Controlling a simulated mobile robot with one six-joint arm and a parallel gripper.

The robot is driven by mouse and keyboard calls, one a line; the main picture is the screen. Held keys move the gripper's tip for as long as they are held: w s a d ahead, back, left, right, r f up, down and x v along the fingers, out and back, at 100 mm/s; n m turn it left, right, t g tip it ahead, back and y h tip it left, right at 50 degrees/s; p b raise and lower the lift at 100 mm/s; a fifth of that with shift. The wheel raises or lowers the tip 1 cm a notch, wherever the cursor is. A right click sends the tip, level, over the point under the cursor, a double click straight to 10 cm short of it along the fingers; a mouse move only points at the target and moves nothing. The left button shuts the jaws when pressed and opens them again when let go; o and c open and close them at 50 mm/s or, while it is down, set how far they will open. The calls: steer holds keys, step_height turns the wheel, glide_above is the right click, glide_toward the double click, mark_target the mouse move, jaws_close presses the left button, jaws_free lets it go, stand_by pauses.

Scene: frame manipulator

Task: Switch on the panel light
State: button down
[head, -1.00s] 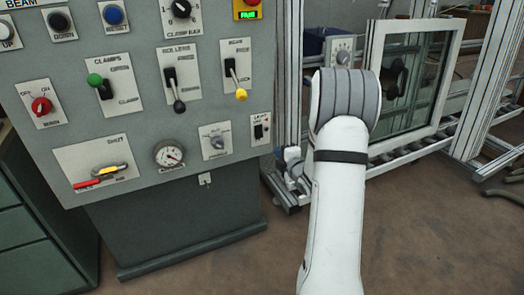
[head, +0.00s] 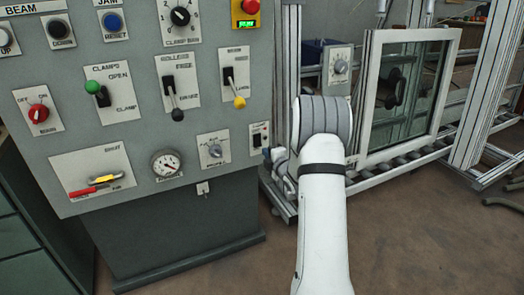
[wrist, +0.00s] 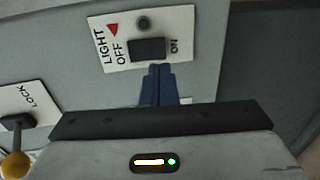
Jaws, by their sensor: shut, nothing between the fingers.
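The light switch plate (wrist: 148,38) is white and sits at the panel's lower right edge; it also shows in the head view (head: 260,136). Its black rocker (wrist: 147,49) lies between OFF on the left and ON on the right in the wrist view. A small round lamp (wrist: 144,22) above the rocker looks dark. I cannot tell which way the rocker tilts. My gripper (wrist: 158,68) has its blue fingers shut and empty. Its tips are just below the rocker's ON half; contact is unclear. In the head view my arm mostly hides the gripper.
A lever with a yellow knob (wrist: 15,165) is close at the left in the wrist view. Other switches and a gauge (head: 166,164) fill the panel to the left. A framed window (head: 408,95) and metal rails stand to the right.

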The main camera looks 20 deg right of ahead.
mark_target(258, 145)
steer(key=shift+w+f+b, duration=0.2)
steer(key=shift+w, duration=1.1)
steer(key=shift+w+f+b, duration=0.15)
steer(key=shift+w, duration=1.15)
steer(key=shift+f+b, duration=0.15)
steer(key=shift+b, duration=0.15)
steer(key=shift+w+a+t+b, duration=0.1)
steer(key=shift+w+t+b, duration=0.15)
steer(key=shift+b, duration=0.4)
steer(key=shift+s+f, duration=0.15)
steer(key=shift+s, duration=0.15)
steer(key=s+f, duration=0.1)
steer(key=s, duration=1.2)
steer(key=shift+s+d+f+b, duration=0.2)
steer(key=shift+d+f+b, duration=0.1)
steer(key=shift+b, duration=0.15)
